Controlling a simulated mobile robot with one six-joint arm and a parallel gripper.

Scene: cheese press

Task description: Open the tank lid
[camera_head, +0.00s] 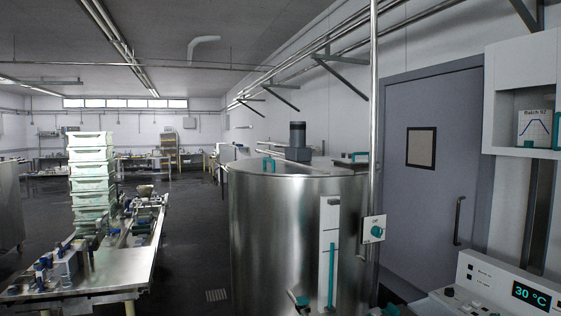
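A large stainless steel tank (285,225) stands in the middle of the camera_head view. Its top is seen nearly edge-on, so the lid's outline is hard to make out. A teal handle (267,162) shows on the left of the tank top. A second teal piece (353,155) sits on a dark fitting at the top right. A grey motor housing (297,141) stands between them. I cannot tell for sure which piece belongs to the lid; nothing on top looks raised. My gripper is not in view.
A vertical pipe (373,110) with a teal-knobbed switch box (374,229) stands at the tank's right. A control panel (500,285) reading 30 °C is at the lower right. A steel table (95,270) with stacked crates (90,180) is left. Dark floor (185,250) lies clear between.

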